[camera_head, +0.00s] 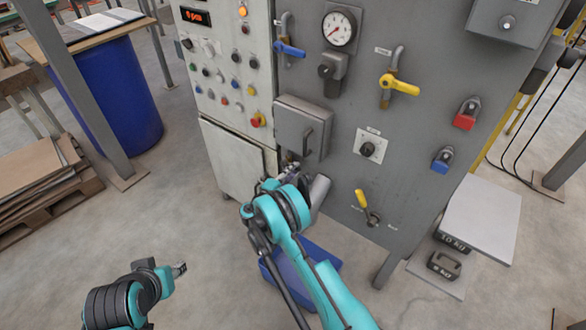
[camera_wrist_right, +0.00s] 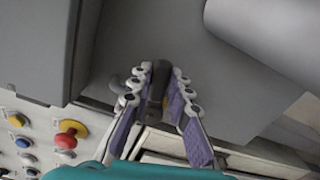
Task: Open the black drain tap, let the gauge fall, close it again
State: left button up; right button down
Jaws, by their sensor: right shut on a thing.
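The round white gauge (camera_head: 339,28) is on the upper grey panel, its red needle pointing to the lower left. My right gripper (camera_wrist_right: 158,90) is at the panel's lower left edge, under a grey box. In the right wrist view its fingers are closed around the dark handle of the black drain tap (camera_wrist_right: 157,82). In the head view my right gripper (camera_head: 287,172) and arm hide most of the tap, so its angle is unclear there. My left gripper (camera_head: 180,268) is low at the left, away from the panel; its fingers are too small to read.
A grey box with a handle (camera_head: 302,128) sits just above my right gripper. A blue-handled valve (camera_head: 290,49), yellow valve (camera_head: 400,86) and yellow lever (camera_head: 361,198) are on the panel. A blue bin (camera_head: 318,256) stands below my right arm. Floor around my left gripper is clear.

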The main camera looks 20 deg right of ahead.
jog(key=shift+f+m, duration=0.55)
jog(key=shift+m, duration=0.55)
jog(key=shift+f, duration=0.1)
jog(key=c, duration=1.4)
grip_release()
jog(key=v, duration=1.2)
jog(key=shift+s, duration=0.1)
